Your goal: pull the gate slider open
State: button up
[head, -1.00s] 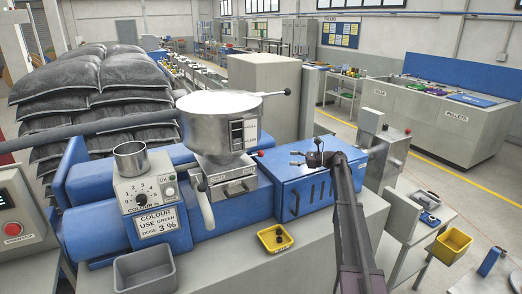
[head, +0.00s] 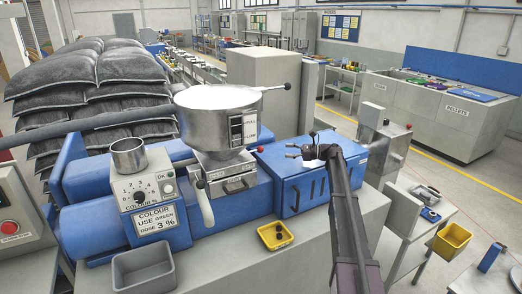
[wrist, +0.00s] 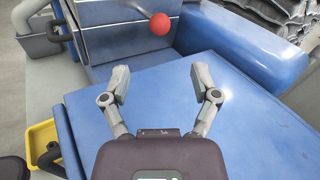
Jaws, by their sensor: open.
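The gate slider shows as a red ball knob (wrist: 160,24) on a thin rod in the wrist view, ahead of my gripper and centred between its fingers. In the head view the red knob (head: 260,149) sits at the right of the hopper throat, above the blue housing. My gripper (head: 290,151) is open and empty above the blue housing, right of the knob and apart from it, with its fingers pointing left towards it. In the wrist view the two spread fingers (wrist: 160,76) stop short of the knob. The slider's plate is not clearly visible.
The blue housing (head: 306,185) lies below the gripper. A yellow tray (head: 275,235) and grey bin (head: 144,272) sit in front.

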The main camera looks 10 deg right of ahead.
aim_at(260, 149)
jog(key=x, duration=1.2)
jog(key=shift+w+a, duration=0.1)
jog(key=shift+a, duration=0.05)
grip_shut()
jog(key=w+d, duration=0.1)
jog(key=d, duration=0.3)
jog(key=w+d, duration=0.1)
jog(key=d, duration=0.2)
jog(key=shift+w+d+r, duration=0.1)
jog(key=shift+w, duration=0.2)
grip_release()
jog(key=shift+s, duration=0.1)
